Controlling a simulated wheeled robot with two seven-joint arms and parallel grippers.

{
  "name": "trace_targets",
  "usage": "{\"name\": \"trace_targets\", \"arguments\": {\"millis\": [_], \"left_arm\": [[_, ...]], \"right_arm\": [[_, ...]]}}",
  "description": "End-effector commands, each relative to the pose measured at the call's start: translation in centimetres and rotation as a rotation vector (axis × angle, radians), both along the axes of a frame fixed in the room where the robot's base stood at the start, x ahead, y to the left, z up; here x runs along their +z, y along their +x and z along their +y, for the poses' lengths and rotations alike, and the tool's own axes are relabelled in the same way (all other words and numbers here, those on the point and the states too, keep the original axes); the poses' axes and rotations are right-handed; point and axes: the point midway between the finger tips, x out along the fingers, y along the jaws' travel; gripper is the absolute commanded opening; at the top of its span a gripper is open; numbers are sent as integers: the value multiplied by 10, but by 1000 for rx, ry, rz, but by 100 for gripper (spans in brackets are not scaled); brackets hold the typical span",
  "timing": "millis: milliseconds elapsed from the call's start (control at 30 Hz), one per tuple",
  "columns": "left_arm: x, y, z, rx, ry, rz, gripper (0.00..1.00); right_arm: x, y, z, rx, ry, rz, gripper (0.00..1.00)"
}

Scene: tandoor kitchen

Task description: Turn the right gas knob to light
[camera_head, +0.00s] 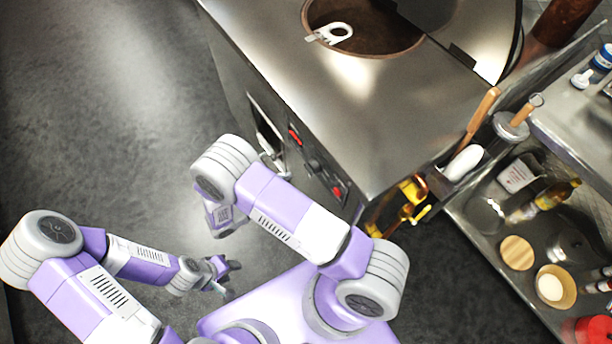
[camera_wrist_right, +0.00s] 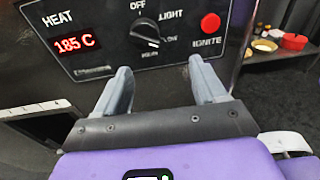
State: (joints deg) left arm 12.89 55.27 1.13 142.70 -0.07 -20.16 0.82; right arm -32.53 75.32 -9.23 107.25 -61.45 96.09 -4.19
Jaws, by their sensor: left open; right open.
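The black gas knob (camera_wrist_right: 146,32) is on a dark control panel, between the red "185 C" display (camera_wrist_right: 74,44) and the red IGNITE button (camera_wrist_right: 210,22). OFF is above it and LIGHT at its upper right. I cannot tell which mark it points to. In the head view the knob (camera_head: 314,166) is small on the oven's front. My right gripper (camera_wrist_right: 160,72) is open and empty, its fingers below the knob in the picture and apart from it. In the head view my right arm hides most of this hand. My left gripper (camera_head: 226,276) is open and empty over the floor, away from the panel.
The steel oven top (camera_head: 330,105) has a round opening (camera_head: 370,35) at the back. A dark, framed opening (camera_head: 266,128) is left of the panel. A shelf with jars and bottles (camera_head: 516,252) stands at the right. The floor (camera_head: 110,110) at the left is clear.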

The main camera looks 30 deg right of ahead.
Motion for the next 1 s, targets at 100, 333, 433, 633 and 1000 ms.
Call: {"name": "trace_targets", "arguments": {"millis": [100,333,433,633,1000], "left_arm": [[-6,0,0,0,0,0,43],[-10,0,0,0,0,0,43],[-13,0,0,0,0,0,43],[-17,0,0,0,0,0,43],[-18,0,0,0,0,0,43]], "right_arm": [[8,11,7,51,-70,-27,70],[13,15,-16,59,-90,-33,70],[12,16,-32,58,-88,-33,70],[12,18,-58,59,-86,-32,70],[13,19,-66,60,-86,-32,70]]}}
